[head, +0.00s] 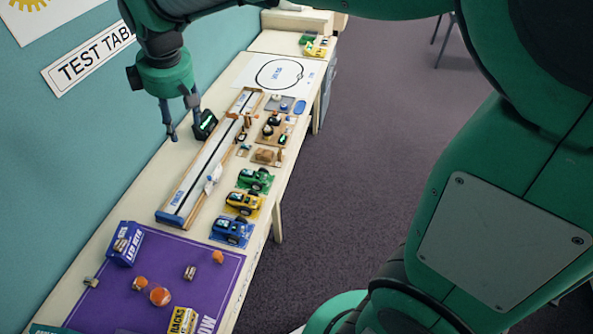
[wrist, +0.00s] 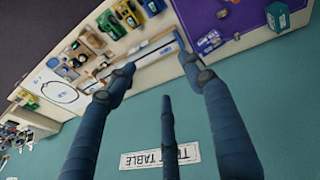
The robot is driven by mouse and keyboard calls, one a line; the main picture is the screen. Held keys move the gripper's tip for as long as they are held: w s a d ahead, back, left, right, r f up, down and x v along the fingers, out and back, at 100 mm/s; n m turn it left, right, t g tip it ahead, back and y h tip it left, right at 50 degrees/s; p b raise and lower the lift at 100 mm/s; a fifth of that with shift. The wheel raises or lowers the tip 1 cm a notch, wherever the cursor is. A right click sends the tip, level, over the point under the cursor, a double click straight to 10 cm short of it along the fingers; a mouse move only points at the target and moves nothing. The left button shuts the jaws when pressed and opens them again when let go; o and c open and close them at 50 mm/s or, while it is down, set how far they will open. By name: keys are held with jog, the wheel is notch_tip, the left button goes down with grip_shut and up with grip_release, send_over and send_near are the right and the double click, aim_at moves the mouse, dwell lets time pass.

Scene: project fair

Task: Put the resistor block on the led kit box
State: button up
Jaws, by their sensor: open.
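The led kit box (head: 125,243) is a blue-purple carton with white lettering on the far left edge of the purple mat; it also shows in the wrist view (wrist: 208,42). I cannot identify the resistor block for certain. A small brown banded piece (head: 189,272) on the mat could be it, and a small grey-tan block (head: 91,282) lies at the mat's left edge. My gripper (head: 183,122) is open and empty, above the wall side of the table, well beyond the led kit box. Its blue-grey fingers (wrist: 150,75) are spread in the wrist view.
The purple mat (head: 205,292) also holds orange round pieces (head: 160,296) and a yellow snack box (head: 183,320). A long wooden track (head: 207,163) runs along the table beside toy cars (head: 243,203). A black device with a green display (head: 205,124) stands close to my gripper.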

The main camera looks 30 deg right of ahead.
jog(key=s+d+r+m+t, duration=0.1)
jog(key=s+d+r+m, duration=0.15)
jog(key=s+d, duration=0.35)
jog(key=s+d+r+m, duration=0.1)
jog(key=s+d+m, duration=0.25)
jog(key=s, duration=0.45)
jog(key=s+d+f+m, duration=0.2)
jog(key=s+d, duration=0.1)
jog(key=s, duration=0.4)
jog(key=s+d+f+m+t, duration=0.1)
jog(key=s+d+m, duration=0.2)
jog(key=s, duration=0.5)
jog(key=shift+d+f+t+h, duration=0.3)
jog(key=shift+f+h, duration=0.1)
jog(key=shift+w, duration=0.1)
notch_tip(320, 180, down, 12)
jog(key=b, duration=1.2)
jog(key=shift+f+b, duration=0.25)
jog(key=shift+b, duration=0.05)
